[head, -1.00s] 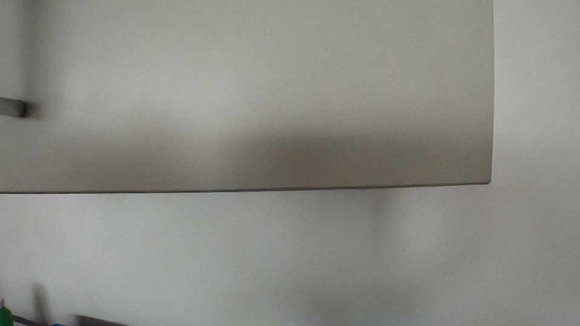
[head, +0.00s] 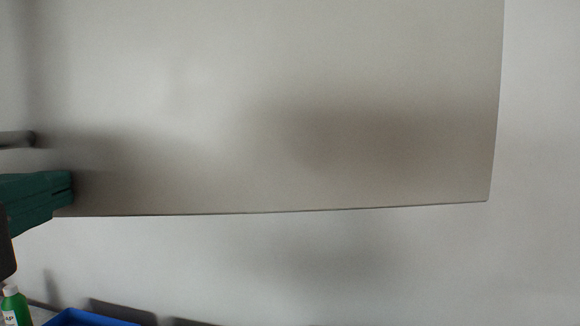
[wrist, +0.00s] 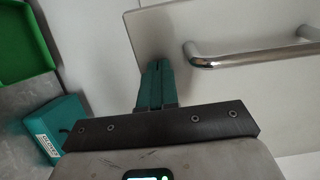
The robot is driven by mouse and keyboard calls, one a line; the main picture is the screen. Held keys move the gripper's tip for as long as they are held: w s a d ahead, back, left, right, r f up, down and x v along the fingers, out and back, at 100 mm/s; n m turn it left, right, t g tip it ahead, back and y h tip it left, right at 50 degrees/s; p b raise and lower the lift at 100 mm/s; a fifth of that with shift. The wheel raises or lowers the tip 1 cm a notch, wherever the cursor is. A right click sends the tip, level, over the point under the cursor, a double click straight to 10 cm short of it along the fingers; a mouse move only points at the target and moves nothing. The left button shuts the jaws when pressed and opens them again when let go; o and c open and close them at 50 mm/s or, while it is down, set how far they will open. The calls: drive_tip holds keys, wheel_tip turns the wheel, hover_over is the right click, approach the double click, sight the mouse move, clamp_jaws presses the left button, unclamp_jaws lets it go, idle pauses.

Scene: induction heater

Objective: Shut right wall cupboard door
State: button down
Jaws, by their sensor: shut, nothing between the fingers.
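The right wall cupboard door (head: 300,110) is a large plain beige panel filling the upper part of the head view, with its lower edge and lower right corner showing. Its bar handle (head: 16,138) shows at the left edge of the head view. In the wrist view the metal handle (wrist: 255,55) is right of my gripper, and a door corner shows above the fingers. My gripper (head: 68,189) has green fingers, shut and empty, at the door's lower left, below the handle. In the wrist view its fingertips (wrist: 157,68) overlap the door face; I cannot tell whether they touch it.
A green bottle (head: 14,306) and a blue tray (head: 88,319) are at the lower left of the head view. The wrist view shows a green bin (wrist: 22,45) and a teal box (wrist: 52,125) at left. The wall below the door is clear.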

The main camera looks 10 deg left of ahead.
drive_tip(key=w+a+m+h+b, duration=0.1)
drive_tip(key=w+h, duration=0.4)
drive_tip(key=w, duration=0.5)
drive_tip(key=m+b, duration=0.1)
drive_tip(key=m, duration=0.1)
drive_tip(key=shift+w+a+m+h, duration=0.3)
drive_tip(key=shift+w+a, duration=0.05)
drive_tip(key=shift+w, duration=0.05)
drive_tip(key=shift+w+r, duration=0.1)
drive_tip(key=shift+d, duration=0.1)
